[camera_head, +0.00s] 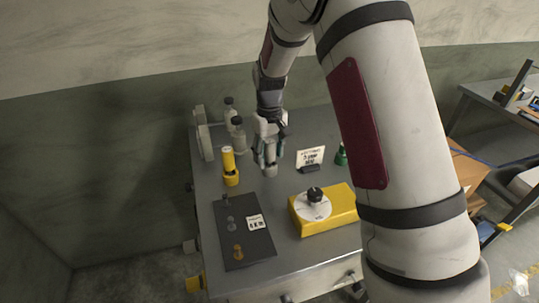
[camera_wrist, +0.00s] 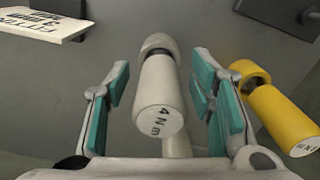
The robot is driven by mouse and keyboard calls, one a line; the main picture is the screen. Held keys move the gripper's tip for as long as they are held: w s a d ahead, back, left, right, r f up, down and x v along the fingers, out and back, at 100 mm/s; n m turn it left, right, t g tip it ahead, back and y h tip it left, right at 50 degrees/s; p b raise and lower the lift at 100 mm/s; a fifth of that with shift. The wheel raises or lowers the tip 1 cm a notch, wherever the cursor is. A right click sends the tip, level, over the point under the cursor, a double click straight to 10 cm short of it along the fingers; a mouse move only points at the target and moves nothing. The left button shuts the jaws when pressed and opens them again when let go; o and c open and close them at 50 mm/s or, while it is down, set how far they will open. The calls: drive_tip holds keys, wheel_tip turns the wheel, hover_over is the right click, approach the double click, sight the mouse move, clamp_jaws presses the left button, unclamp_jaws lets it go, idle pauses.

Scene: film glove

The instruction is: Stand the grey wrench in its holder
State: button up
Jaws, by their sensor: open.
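The grey wrench (camera_wrist: 158,88) is a pale cylinder with a wider far end and an end face marked "4 N m". In the wrist view it lies between the two fingers of my open gripper (camera_wrist: 162,100), with gaps on both sides. In the head view my gripper (camera_head: 267,155) points down over the table, and a grey part of the wrench (camera_head: 270,171) shows below the fingertips. A dark board (camera_head: 235,212) with grey and orange round pieces lies in front of it. I cannot tell for certain which thing is the wrench's holder.
A yellow wrench (camera_head: 230,167) stands to the left; it also shows in the wrist view (camera_wrist: 275,110). A yellow box with a dial (camera_head: 335,215), a white sign (camera_head: 311,157) and a green item (camera_head: 341,156) are to the right. Bottles (camera_head: 238,135) stand behind left.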

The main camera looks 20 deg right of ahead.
wheel_tip(320, 180, up, 11)
drive_tip(key=shift+r, duration=0.15)
idle(0.5)
drive_tip(key=shift+s+r, duration=0.1)
drive_tip(key=shift+r, duration=0.05)
drive_tip(key=s+r+m+t, duration=0.1)
drive_tip(key=s+r, duration=0.3)
drive_tip(key=s, duration=0.4)
drive_tip(key=s+r+t, duration=0.1)
drive_tip(key=s+r, duration=0.4)
drive_tip(key=s, duration=0.2)
drive_tip(key=s+r+m+t, duration=0.15)
drive_tip(key=s+r, duration=0.25)
drive_tip(key=s, duration=0.4)
drive_tip(key=s+f+t, duration=0.1)
drive_tip(key=s, duration=0.7)
drive_tip(key=shift+s+d+f, duration=0.15)
drive_tip(key=shift+s+f, duration=0.25)
drive_tip(key=shift+m+t, duration=0.25)
